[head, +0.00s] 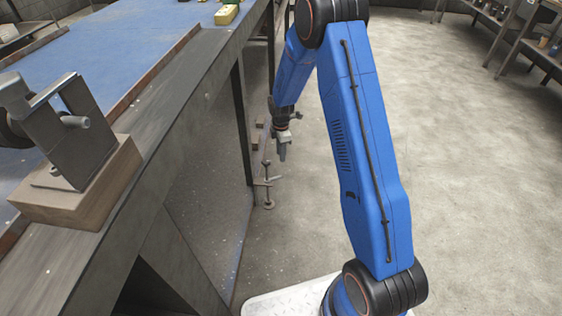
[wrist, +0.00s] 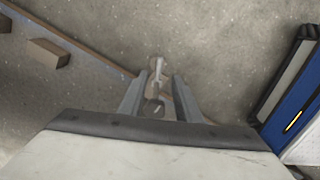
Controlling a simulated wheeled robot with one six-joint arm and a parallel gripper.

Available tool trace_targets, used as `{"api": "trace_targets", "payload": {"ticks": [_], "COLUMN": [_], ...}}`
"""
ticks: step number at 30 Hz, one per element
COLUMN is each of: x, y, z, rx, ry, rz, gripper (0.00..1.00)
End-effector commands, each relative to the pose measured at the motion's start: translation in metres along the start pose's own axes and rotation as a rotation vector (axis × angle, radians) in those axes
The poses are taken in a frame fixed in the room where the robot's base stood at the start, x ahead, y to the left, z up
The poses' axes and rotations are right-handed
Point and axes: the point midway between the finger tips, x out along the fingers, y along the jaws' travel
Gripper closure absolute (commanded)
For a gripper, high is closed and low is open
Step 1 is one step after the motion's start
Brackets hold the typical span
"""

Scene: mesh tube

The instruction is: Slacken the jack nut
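A small grey metal jack (head: 267,185) with an upright screw, a crossbar and a round foot stands low beside the bench. My gripper (head: 283,153) points down above it and slightly to its right. In the wrist view my gripper (wrist: 159,75) has its two fingers apart, with nothing held between them. A part of the jack (wrist: 158,63) shows beyond and between the fingertips, with a darker rounded piece lower down between the fingers. I cannot tell which part is the nut, nor whether the fingers touch anything.
The workbench (head: 190,75) fills the left, with a vise-like fixture on a wooden block (head: 85,190). A small wooden block (wrist: 48,53) lies near a brown strip (wrist: 90,50) in the wrist view. Open concrete floor (head: 450,150) lies to the right.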

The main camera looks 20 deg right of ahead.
Motion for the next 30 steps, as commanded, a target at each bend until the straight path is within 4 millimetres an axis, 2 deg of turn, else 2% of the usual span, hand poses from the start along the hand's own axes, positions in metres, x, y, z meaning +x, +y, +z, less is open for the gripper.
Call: {"api": "trace_targets", "payload": {"ticks": [3, 9, 26, 30], "x": [-0.017, -0.031, -0.035, -0.057], "y": [0.001, 0.000, -0.001, -0.006], "z": [0.000, 0.000, 0.000, 0.001], "rx": [0.000, 0.000, 0.004, 0.046], "ry": [0.000, 0.000, 0.000, 0.001], "rz": [0.002, 0.000, 0.002, 0.016], "gripper": [0.69, 0.69, 0.69, 0.69]}}
